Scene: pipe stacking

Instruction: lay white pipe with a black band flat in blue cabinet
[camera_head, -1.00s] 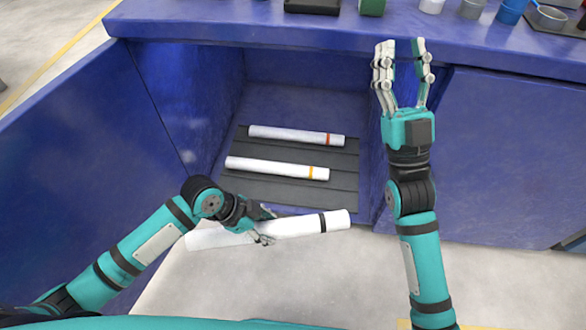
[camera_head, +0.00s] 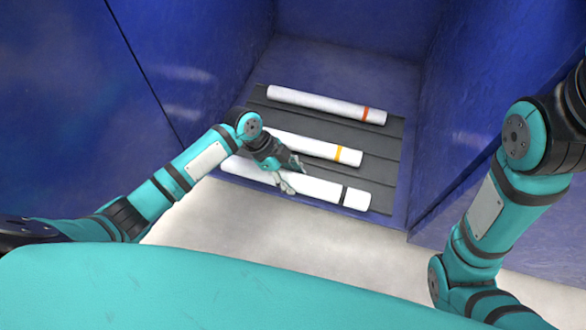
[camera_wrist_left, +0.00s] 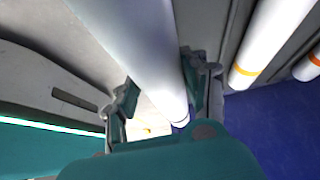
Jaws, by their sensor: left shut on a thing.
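The white pipe with a black band (camera_head: 318,190) lies across the front edge of the cabinet floor, roughly parallel to two other pipes. I cannot tell whether it touches the floor. My left gripper (camera_head: 286,183) is shut on it near its middle, coming from above and left. In the left wrist view the pipe (camera_wrist_left: 135,40) runs between the two fingers of the gripper (camera_wrist_left: 160,92). The blue cabinet (camera_head: 340,52) is open at the front, with a dark grey ribbed mat (camera_head: 385,160) on its floor. My right arm shows at the right, its gripper out of view.
A white pipe with an orange-red band (camera_head: 315,102) lies at the back of the mat. A white pipe with a yellow band (camera_head: 318,147) lies between it and the held pipe. Blue side walls stand left and right (camera_head: 455,110). Pale floor lies in front.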

